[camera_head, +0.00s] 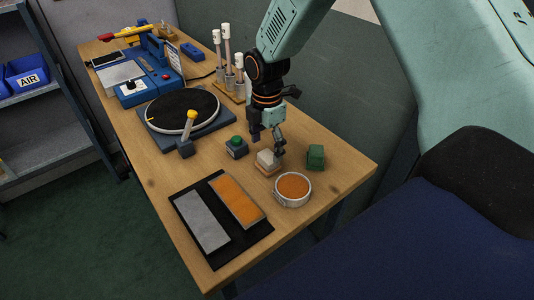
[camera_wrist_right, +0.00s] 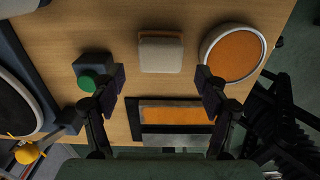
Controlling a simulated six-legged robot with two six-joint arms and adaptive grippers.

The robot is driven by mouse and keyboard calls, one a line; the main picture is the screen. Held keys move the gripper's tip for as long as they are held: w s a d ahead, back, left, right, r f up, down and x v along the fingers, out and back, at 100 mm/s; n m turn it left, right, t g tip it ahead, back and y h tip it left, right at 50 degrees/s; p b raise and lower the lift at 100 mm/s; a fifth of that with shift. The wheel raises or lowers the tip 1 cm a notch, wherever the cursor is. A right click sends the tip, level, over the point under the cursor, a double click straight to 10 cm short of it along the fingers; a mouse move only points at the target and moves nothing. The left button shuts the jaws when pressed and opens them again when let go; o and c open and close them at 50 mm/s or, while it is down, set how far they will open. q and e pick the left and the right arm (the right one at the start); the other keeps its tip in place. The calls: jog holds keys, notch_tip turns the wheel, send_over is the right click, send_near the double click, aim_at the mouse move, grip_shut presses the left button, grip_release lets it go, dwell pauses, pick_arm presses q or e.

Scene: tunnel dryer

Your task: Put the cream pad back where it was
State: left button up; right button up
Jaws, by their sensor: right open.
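The cream pad (camera_head: 267,157) is a small pale block near the right end of the wooden table, with a tan-brown layer under it. In the right wrist view the cream pad (camera_wrist_right: 160,56) lies ahead of the fingers, with a brown edge along its far side. My right gripper (camera_head: 268,146) is open just above the pad, its fingers pointing down. In the wrist view the gripper (camera_wrist_right: 160,77) has its fingertips wide apart with nothing between them; the pad appears beyond them. My left gripper is in neither view.
Close by are a green-button box (camera_head: 236,147), a green block (camera_head: 316,157) and a round orange-filled dish (camera_head: 293,188). A black mat (camera_head: 217,233) holds grey and orange plates. A turntable (camera_head: 182,110) and upright rods (camera_head: 227,54) stand farther back.

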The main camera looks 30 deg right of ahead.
aim_at(268, 156)
notch_tip(268, 156, up, 8)
jog(key=shift+d+f, duration=0.2)
dwell(0.5)
